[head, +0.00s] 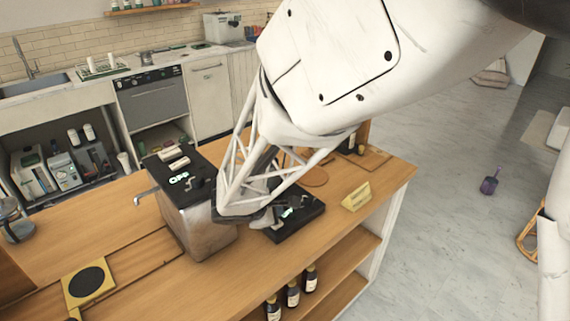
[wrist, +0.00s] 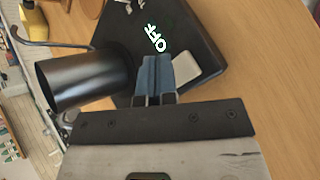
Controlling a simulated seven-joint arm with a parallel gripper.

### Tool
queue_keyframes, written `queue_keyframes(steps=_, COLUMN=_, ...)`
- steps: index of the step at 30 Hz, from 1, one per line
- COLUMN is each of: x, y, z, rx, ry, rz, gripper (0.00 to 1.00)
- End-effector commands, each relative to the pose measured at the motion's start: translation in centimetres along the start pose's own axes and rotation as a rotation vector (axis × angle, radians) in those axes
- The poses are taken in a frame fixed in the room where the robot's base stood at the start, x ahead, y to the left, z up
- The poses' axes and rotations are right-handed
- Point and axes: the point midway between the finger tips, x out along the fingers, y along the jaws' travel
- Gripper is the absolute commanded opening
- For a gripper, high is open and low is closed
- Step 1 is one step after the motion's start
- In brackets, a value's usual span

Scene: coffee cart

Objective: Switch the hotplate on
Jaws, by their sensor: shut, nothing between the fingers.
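The hotplate (head: 308,221) is a flat black unit on the wooden counter in the head view. It fills the middle of the wrist view (wrist: 200,40), where its lit text reads OFF. A pale rectangular piece (wrist: 186,67), which looks like a switch, lies on its top. My gripper (head: 264,222) is shut and empty over the hotplate's near side. In the wrist view its fingertips (wrist: 154,62) are right beside the pale piece; I cannot tell whether they touch it. My arm and gripper hide much of the hotplate in the head view.
A dark cylinder (wrist: 75,80) stands close left of the fingers in the wrist view. A metal box (head: 205,227) with its own OFF sign is left of my gripper. A yellow wedge sign (head: 356,197) is to the right. Bottles (head: 292,294) stand on the shelf below.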

Motion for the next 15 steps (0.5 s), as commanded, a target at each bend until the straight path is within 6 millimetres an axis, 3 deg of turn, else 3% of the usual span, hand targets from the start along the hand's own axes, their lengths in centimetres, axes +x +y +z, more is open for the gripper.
queue_keyframes(steps=15, x=0.64, y=-0.48, z=-0.46, rx=-0.001, ry=0.0, rz=0.0, gripper=0.0)
